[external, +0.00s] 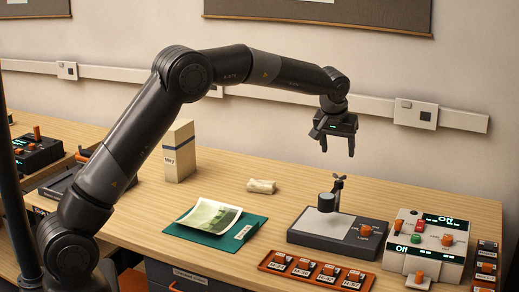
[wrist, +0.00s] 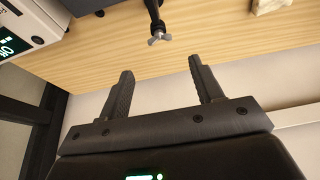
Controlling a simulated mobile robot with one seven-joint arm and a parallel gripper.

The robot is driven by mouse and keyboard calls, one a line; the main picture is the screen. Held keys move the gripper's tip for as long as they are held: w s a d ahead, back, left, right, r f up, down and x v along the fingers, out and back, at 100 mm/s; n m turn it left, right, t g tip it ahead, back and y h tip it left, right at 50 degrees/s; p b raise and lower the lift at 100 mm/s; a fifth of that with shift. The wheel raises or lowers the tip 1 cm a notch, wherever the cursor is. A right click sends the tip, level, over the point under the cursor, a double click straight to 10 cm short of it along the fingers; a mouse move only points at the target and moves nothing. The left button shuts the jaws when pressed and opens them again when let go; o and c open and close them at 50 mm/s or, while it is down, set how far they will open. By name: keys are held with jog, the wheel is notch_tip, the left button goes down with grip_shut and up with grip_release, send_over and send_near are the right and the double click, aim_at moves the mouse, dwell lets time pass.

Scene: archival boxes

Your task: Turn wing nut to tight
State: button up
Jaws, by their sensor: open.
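The wing nut (wrist: 158,39) is a small grey two-winged piece at the end of a dark post in the wrist view. In the external view the wing nut (external: 339,179) is small, at the top of the thin upright post on a dark grey light box (external: 300,236). My gripper (external: 337,148) points down above the post, apart from it. In the wrist view my gripper (wrist: 161,66) has its two fingers spread with nothing between them, and the wing nut lies just beyond the fingertips. How tight the nut is cannot be seen.
A control panel (external: 402,262) with knobs stands right of the light box. An orange tray (external: 265,266) of labelled knobs lies in front. A green folder with a photo (external: 212,216), a crumpled cloth (external: 262,186) and a tan box (external: 180,150) are left. Bare table surrounds the cloth.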

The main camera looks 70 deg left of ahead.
aim_at(338, 179)
jog(key=x, duration=0.9)
jog(key=shift+a+f, duration=0.1)
jog(key=shift+f, duration=0.1)
jog(key=c, duration=1)
